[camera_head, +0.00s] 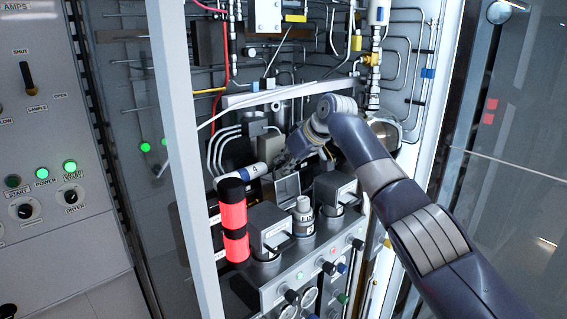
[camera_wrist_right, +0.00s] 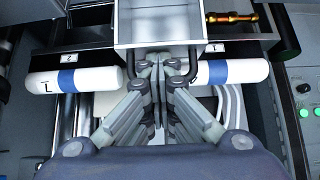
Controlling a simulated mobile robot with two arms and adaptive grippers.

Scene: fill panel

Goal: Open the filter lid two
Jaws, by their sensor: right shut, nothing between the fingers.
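My right gripper (camera_head: 290,163) reaches into the cabinet from the right. In the right wrist view its fingers (camera_wrist_right: 160,72) are together and empty, just below the near edge of a bright metal box-shaped part (camera_wrist_right: 165,30). I cannot tell whether they touch it. In the head view, a grey box-like lid or part (camera_head: 286,190) is below the gripper, between two square grey housings (camera_head: 270,229) and (camera_head: 336,190). A small plate marked 2 (camera_wrist_right: 68,58) is left of the metal part; a plate marked 1 (camera_wrist_right: 215,48) is right of it. My left gripper is not in view.
White cylinders with blue bands (camera_wrist_right: 68,82) and (camera_wrist_right: 232,72) flank the fingers. A red and black signal column (camera_head: 233,220) and a white cabinet post (camera_head: 185,150) stand at left. Thin pipes (camera_head: 405,50) fill the back wall.

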